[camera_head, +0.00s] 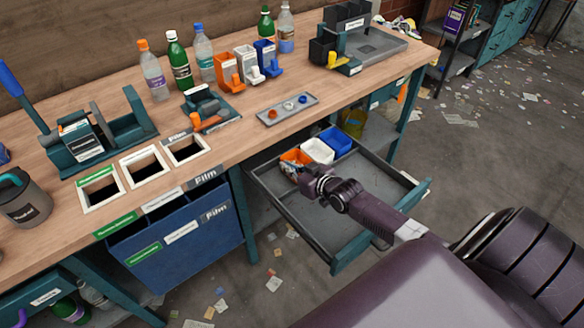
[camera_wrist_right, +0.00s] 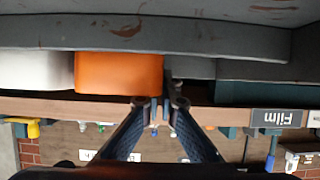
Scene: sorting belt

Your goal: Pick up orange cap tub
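The orange cap tub (camera_head: 292,156) sits in the open drawer at its back left, beside a white tub (camera_head: 318,151) and a blue tub (camera_head: 337,141). My right gripper (camera_head: 292,172) is at the near left side of the orange tub and covers part of it. In the right wrist view, which is upside down, the orange tub (camera_wrist_right: 118,72) is just beyond the fingertips (camera_wrist_right: 160,102). The fingers are partly open, with a gap near the tub's edge. Contact cannot be told. My left gripper is not in view.
The drawer (camera_head: 309,215) has bare floor in front and right of the tubs. The workbench edge (camera_head: 330,103) overhangs its back. A grey tray (camera_head: 287,109) with small caps lies on the bench. Blue bins (camera_head: 185,250) stand left of the drawer.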

